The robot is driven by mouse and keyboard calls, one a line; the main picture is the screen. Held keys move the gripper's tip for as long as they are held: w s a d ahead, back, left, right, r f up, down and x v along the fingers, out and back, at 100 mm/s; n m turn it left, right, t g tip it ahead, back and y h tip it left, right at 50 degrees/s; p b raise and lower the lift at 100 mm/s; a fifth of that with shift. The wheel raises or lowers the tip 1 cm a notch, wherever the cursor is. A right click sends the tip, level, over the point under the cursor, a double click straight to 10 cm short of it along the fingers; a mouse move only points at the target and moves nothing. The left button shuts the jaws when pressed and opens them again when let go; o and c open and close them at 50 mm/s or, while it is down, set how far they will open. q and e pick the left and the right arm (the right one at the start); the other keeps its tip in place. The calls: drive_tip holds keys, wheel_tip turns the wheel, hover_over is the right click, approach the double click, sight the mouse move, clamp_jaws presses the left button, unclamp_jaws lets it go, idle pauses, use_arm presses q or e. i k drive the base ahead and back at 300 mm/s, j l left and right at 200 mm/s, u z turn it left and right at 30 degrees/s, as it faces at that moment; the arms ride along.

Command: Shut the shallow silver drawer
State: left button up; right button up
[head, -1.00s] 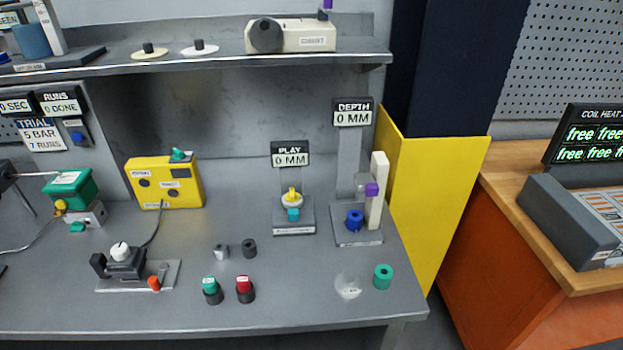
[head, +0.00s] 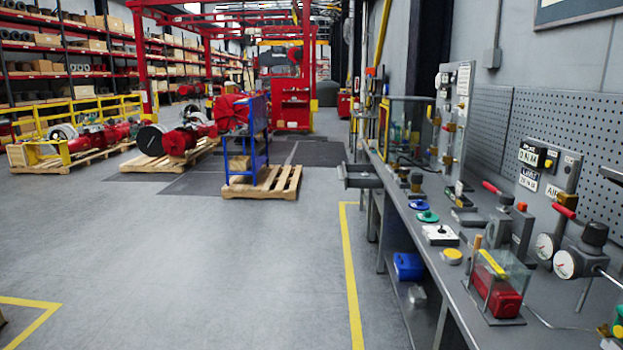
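A shallow grey drawer (head: 360,184) appears to stick out to the left from the far part of the long workbench. It is small and distant here, so I cannot tell for sure that it is the silver drawer or how far out it stands. Neither of my grippers shows in the head view.
The grey workbench (head: 455,262) runs along the right wall, crowded with gauges, valves and a clear box with a red block (head: 497,290). Open floor (head: 230,265) lies left of it. A blue bin (head: 408,266) sits on the lower shelf. Pallets (head: 262,184) stand further off.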

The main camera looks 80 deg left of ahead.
sight(352, 177)
drive_tip(key=j+u, duration=0.45)
drive_tip(key=i+j+u, duration=0.2)
drive_tip(key=j+u, duration=0.2)
drive_tip(key=i+j+u, duration=0.15)
drive_tip(key=j+u, duration=0.3)
drive_tip(key=i+j+u, duration=0.2)
drive_tip(key=u, duration=0.25)
drive_tip(key=i+j+u, duration=0.15)
drive_tip(key=i+u, duration=0.15)
drive_tip(key=u, duration=0.15)
drive_tip(key=i+j+u, duration=0.1)
drive_tip(key=i+u, duration=0.3)
drive_tip(key=i+j+u, duration=0.1)
drive_tip(key=i, duration=1.25)
drive_tip(key=i+j+z, duration=0.2)
drive_tip(key=i, duration=0.2)
drive_tip(key=i+z, duration=0.2)
drive_tip(key=i, duration=0.2)
drive_tip(key=i+j+z, duration=0.2)
drive_tip(key=i, duration=0.2)
